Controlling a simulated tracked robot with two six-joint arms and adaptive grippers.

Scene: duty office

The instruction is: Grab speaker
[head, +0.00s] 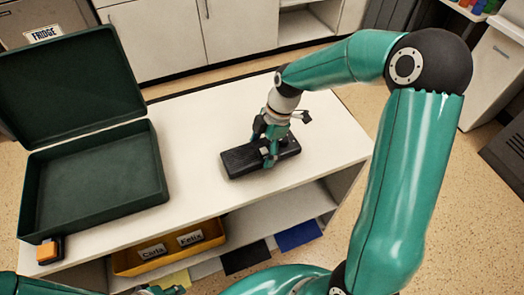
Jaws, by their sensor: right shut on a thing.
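The speaker (240,161) is a black, oblong block near the middle of the white table top. My right gripper (268,158) comes down on it from above and is shut on it across its middle. The gripper hides part of the speaker. I cannot tell whether the speaker touches the table or is slightly lifted. My left gripper is hard to make out; only parts of my left arm show at the bottom edge.
An open dark green case (28,205) stands on the left of the table (200,198). A small orange and black object (49,251) is at its front corner. A yellow bin (128,264) with labels sits on the shelf below. The table's right end is clear.

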